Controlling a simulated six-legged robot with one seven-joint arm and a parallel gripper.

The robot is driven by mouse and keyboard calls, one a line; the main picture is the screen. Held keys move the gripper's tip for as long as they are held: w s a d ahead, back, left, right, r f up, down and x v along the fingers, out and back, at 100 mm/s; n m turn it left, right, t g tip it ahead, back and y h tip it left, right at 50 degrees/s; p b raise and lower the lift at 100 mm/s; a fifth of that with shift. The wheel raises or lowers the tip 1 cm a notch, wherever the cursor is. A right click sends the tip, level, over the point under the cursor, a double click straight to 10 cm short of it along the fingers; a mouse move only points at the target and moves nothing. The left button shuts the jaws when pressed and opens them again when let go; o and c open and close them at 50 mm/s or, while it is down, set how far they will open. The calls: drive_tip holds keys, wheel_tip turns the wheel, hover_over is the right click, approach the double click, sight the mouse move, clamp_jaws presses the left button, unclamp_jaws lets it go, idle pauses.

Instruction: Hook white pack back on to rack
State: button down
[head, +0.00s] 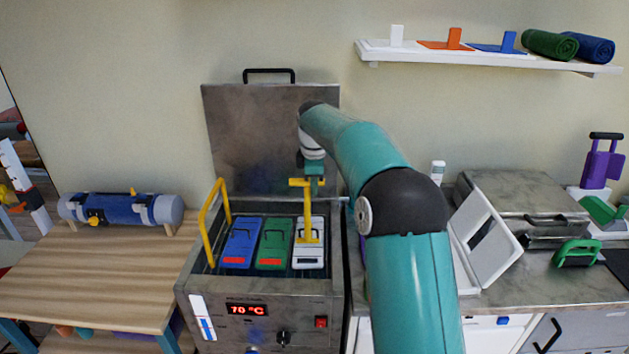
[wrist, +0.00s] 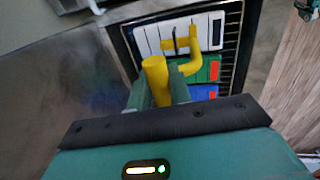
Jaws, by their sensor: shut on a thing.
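The white pack (head: 309,258) stands in the open steel heating tank (head: 262,292), at the right of a row with a green pack (head: 274,243) and a blue pack (head: 241,243). My gripper (head: 313,179) is above the white pack, shut on a yellow hook tool (head: 309,215) by its upper bar. The tool's lower end reaches the white pack's face. I cannot tell whether it is caught on the pack. The wrist view shows the tool (wrist: 156,76) in my gripper (wrist: 162,97), with the white pack (wrist: 150,38) beyond. The rack's rails are mostly hidden.
The tank's lid (head: 245,135) stands raised behind. A yellow handle (head: 205,222) rises at the tank's left edge. A wooden table (head: 85,265) with a blue roller is at left. At right, a counter holds a tilted white frame (head: 486,236) and a grey appliance (head: 520,195).

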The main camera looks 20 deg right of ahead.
drive_tip(key=shift+f, duration=1.2)
drive_tip(key=shift+s, duration=0.1)
idle(0.5)
drive_tip(key=s+a, duration=0.2)
drive_tip(key=s, duration=0.5)
idle(1.4)
wheel_tip(320, 180, up, 11)
idle(1.5)
